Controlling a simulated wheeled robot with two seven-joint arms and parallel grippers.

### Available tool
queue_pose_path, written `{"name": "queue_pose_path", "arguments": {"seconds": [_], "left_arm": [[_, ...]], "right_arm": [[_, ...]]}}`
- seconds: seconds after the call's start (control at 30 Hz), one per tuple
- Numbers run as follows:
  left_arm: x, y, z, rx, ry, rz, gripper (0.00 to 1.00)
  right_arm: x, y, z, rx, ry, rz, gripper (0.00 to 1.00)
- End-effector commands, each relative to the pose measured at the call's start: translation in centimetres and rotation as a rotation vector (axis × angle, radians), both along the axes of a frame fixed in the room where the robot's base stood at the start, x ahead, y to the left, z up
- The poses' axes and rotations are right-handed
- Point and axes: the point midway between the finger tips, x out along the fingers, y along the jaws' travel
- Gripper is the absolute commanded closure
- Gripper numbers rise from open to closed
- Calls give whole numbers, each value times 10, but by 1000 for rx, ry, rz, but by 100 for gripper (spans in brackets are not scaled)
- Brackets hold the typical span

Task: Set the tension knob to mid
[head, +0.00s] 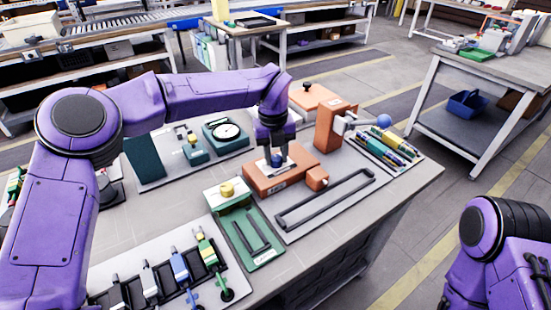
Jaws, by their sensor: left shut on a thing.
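A low orange block (262,182) sits near the middle of the table, with a pale plate on top. A small blue knob (278,161) stands on that plate. My left gripper (277,157) reaches down from above and is shut on the blue knob, its dark fingers on either side. The fingers cover part of the knob, and I cannot read any scale or setting beside it. My right arm shows only in the lower right corner, and its gripper is out of view.
A taller orange unit (333,125) with a blue ball handle stands behind right. A green fixture (243,222) with a yellow knob (228,189) is at front left. A black rectangular frame (326,200) lies at right. A tray of colored tools (382,146) is near the right edge.

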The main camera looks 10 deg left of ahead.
Motion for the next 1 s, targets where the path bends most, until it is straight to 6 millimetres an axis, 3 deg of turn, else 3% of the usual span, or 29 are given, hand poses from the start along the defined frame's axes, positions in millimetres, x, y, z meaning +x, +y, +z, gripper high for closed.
{"name": "queue_pose_path", "arguments": {"seconds": [0.33, 0.87, 0.9, 0.97, 1.0], "left_arm": [[0, -1, 0, -1, -1, 136, 96], [0, -1, 0, 0, 0, 161, 96], [0, -1, 0, 0, 0, 161, 62], [0, -1, 0, 0, 0, 161, 43], [0, -1, 0, 0, 0, 160, 40]], "right_arm": [[0, 0, -12, 0, 0, 0, 57], [0, 0, -13, 0, 0, 0, 57], [0, 0, -13, 0, 0, 0, 57], [0, 0, -13, 0, 0, 0, 57], [0, 0, -13, 0, 0, 0, 57]]}}
